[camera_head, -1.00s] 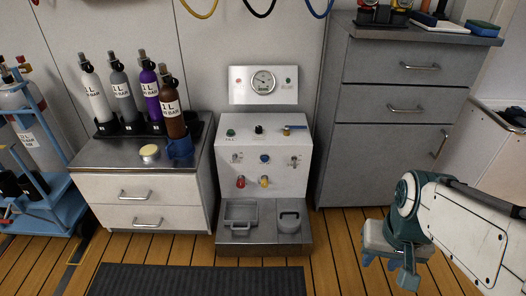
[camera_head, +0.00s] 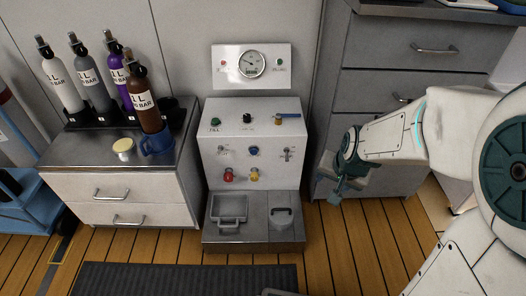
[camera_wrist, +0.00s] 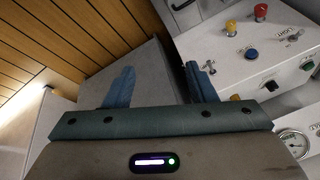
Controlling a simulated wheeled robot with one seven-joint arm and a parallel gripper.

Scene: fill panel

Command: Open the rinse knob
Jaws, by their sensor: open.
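The white fill panel (camera_head: 253,140) stands at the centre of the head view. Its top row has a green knob (camera_head: 215,122), a black knob (camera_head: 247,118) and a blue-handled valve (camera_head: 288,116). A blue knob (camera_head: 253,151) sits between two small metal levers. A red knob (camera_head: 228,174) and a yellow knob (camera_head: 254,174) are below. The labels are too small to tell which is the rinse knob. My gripper (camera_wrist: 158,72) is open and empty, to the right of the panel. The wrist view shows the panel tilted, with the blue knob (camera_wrist: 251,55) beyond my right-hand finger.
A grey cabinet (camera_head: 385,80) stands right of the panel, behind my arm. A white drawer unit (camera_head: 115,190) with bottles and a blue mug (camera_head: 157,143) is on the left. A grey ledge with a basin (camera_head: 230,205) juts out below the panel. The floor in front is mostly clear.

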